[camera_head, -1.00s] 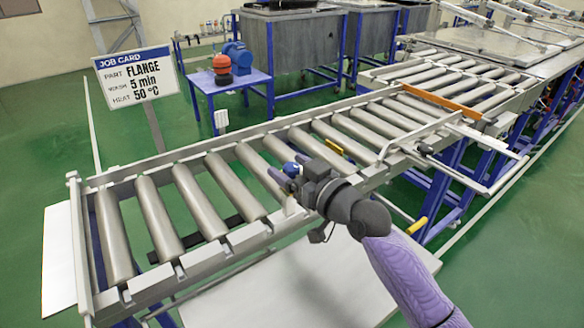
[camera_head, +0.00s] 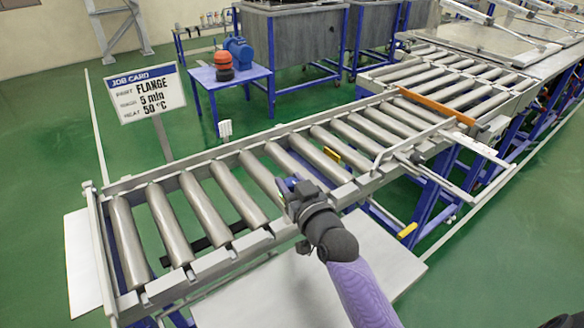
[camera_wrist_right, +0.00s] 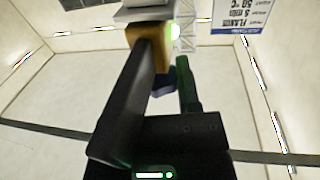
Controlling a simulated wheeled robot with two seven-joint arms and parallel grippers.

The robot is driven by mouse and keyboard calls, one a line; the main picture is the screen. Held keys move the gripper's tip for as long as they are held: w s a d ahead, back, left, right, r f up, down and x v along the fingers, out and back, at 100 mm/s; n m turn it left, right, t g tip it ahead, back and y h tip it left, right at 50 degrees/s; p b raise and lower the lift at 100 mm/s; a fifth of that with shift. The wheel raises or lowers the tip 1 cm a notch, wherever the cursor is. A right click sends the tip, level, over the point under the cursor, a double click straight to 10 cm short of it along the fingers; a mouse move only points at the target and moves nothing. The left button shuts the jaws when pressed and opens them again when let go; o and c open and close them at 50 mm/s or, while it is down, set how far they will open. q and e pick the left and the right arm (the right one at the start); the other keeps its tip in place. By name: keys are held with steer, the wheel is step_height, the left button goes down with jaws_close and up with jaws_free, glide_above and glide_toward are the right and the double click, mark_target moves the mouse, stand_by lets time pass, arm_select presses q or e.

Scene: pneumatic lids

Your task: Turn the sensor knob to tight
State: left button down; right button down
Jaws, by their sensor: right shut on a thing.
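My right gripper (camera_head: 288,184) is at the near side rail of the roller conveyor. Its two dark fingers (camera_wrist_right: 162,88) stand either side of a small blue part that looks like the sensor knob (camera_wrist_right: 163,80). Some of that blue also shows in the head view (camera_head: 292,182). The gripper is shut on this part, which the fingers mostly hide. An ochre block (camera_wrist_right: 149,48) with a green glow beside it lies just beyond the fingertips in the wrist view. The knob's marks cannot be read. My left gripper is out of view.
The roller conveyor (camera_head: 156,183) runs from front left to back right. A job card sign (camera_head: 147,95) and a blue table (camera_head: 243,77) stand behind it. A pale panel (camera_head: 375,258) lies below the near rail. Green floor is open at the right.

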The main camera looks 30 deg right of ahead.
steer(key=shift+c, duration=1.9)
jaws_free()
steer(key=shift+o, duration=0.3)
steer(key=s+p, duration=0.1)
steer(key=s, duration=0.9)
steer(key=shift+a, duration=0.1)
